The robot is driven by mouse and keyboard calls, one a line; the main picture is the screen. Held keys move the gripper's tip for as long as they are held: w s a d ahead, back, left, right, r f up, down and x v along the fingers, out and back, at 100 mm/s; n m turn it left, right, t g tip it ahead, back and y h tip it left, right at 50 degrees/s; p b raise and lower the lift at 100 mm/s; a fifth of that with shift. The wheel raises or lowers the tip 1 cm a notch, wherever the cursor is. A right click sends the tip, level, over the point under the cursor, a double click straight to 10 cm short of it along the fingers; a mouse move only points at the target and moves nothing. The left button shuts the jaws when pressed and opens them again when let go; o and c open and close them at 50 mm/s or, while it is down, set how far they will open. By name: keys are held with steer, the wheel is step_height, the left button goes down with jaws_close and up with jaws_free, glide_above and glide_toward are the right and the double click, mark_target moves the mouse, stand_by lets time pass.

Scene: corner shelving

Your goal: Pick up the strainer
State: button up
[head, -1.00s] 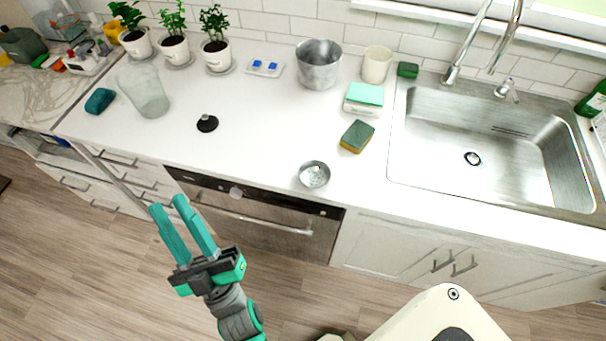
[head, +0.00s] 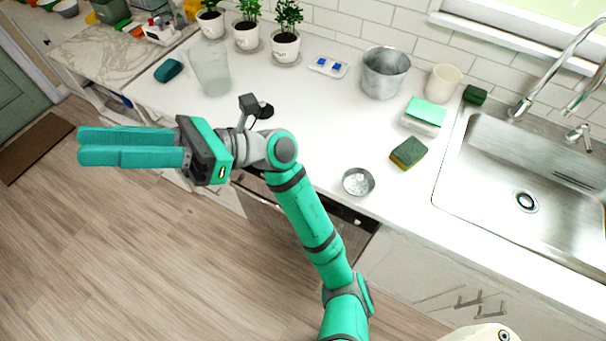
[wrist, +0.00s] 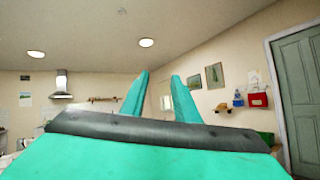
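The strainer (head: 358,182) is a small round metal cup with holes in its bottom. It sits upright near the front edge of the white counter (head: 315,125), in the head view. My gripper (head: 82,147) is raised over the floor, left of the strainer and well away from it, with its teal fingers pointing left. In the wrist view the two fingers (wrist: 160,85) stand apart with nothing between them. The strainer is not in the wrist view.
A green-yellow sponge (head: 409,153) lies right of the strainer, near the sink (head: 495,190). A metal pot (head: 384,75) and a cream cup (head: 443,84) stand behind. The counter around the strainer is clear.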

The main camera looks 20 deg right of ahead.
step_height(320, 180, down, 4)
steer(key=w+f+n+t+h, duration=0.1)
steer(key=w+n+h, duration=0.1)
steer(key=h, duration=0.3)
steer(key=m+t+h, duration=0.2)
steer(key=h, duration=1.7)
glide_above(360, 176)
step_height(360, 176, down, 21)
steer(key=shift+w+d+r, duration=0.1)
steer(key=shift+f, duration=3.05)
jaws_close()
